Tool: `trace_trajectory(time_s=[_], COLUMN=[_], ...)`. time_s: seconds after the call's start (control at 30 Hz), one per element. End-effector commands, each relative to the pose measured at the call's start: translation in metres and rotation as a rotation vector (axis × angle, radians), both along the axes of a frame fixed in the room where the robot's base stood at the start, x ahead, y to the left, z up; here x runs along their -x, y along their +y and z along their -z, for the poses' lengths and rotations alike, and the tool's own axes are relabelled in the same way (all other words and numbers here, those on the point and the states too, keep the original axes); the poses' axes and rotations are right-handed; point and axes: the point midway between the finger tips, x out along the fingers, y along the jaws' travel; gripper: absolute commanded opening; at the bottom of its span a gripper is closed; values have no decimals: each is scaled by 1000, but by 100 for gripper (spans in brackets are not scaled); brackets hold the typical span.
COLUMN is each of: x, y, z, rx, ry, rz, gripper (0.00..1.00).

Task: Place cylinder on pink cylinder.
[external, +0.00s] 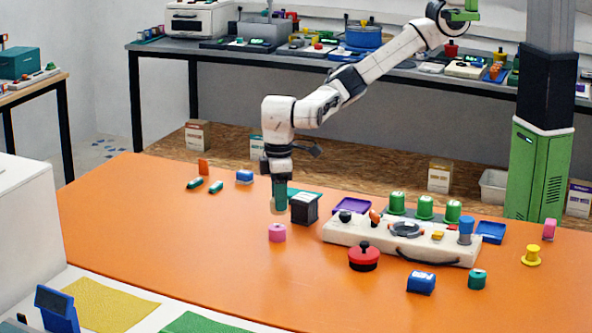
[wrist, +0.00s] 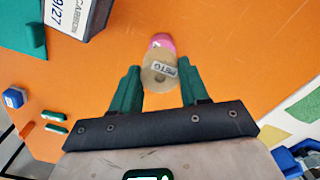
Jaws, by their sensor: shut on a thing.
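In the external view the gripper (external: 280,204) points down and mostly hides the held cylinder. A short pink cylinder (external: 277,233) stands on the orange table, just below and in front of the gripper in the picture. In the wrist view the pink cylinder (wrist: 163,41) shows partly behind the held cylinder's upper edge. Whether the two touch I cannot tell.
A dark box (external: 304,208) stands close right of the gripper. A cream tray-like unit (external: 400,243) with green cylinders behind it, a red lidded pot (external: 364,257) and a blue box (external: 421,282) are farther right. The table's front left is clear.

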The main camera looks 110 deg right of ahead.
Motion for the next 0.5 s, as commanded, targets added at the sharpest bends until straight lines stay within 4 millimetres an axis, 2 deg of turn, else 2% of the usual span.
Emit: trace_trajectory(time_s=[0.07,0.23,0.5], x=[-6,-5,-5], y=[0,1,1], z=[7,31,37], rx=[3,2,0], ry=[-1,0,-1], rz=[2,2,1], gripper=[16,16,16])
